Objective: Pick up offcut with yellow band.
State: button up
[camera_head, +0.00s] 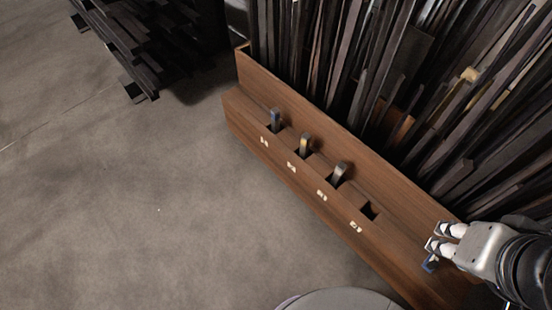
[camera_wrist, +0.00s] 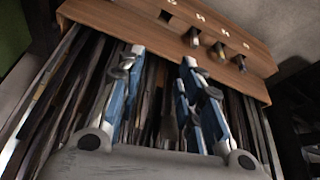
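The offcut with a yellow band (camera_head: 305,143) stands in the second slot from the left of a wooden rack in the head view. It also shows small at the top of the wrist view (camera_wrist: 218,49), its band hard to make out. My gripper (camera_head: 437,237) is at the lower right in the head view, over the rack's near end, well apart from the offcut. In the wrist view my gripper (camera_wrist: 163,58) has its blue-and-grey fingers spread with nothing between the tips.
A blue-banded offcut (camera_head: 275,119) stands left of the yellow one, and a greyish offcut (camera_head: 340,172) right of it. The last slot (camera_head: 368,211) is empty. Densely packed dark strips (camera_head: 375,60) rise behind the rack. The floor (camera_head: 120,200) in front is clear.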

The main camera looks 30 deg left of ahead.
aim_at(306, 138)
jog(key=u, duration=1.1)
jog(key=z, duration=0.6)
jog(key=i+j+z, duration=0.35)
jog(key=j, duration=0.15)
jog(key=j+z, duration=0.35)
jog(key=i+j+z, duration=0.15)
jog(key=j+z, duration=0.2)
jog(key=j, duration=0.35)
jog(key=j+z, duration=0.35)
jog(key=j, duration=0.2)
jog(key=i+j, duration=0.35)
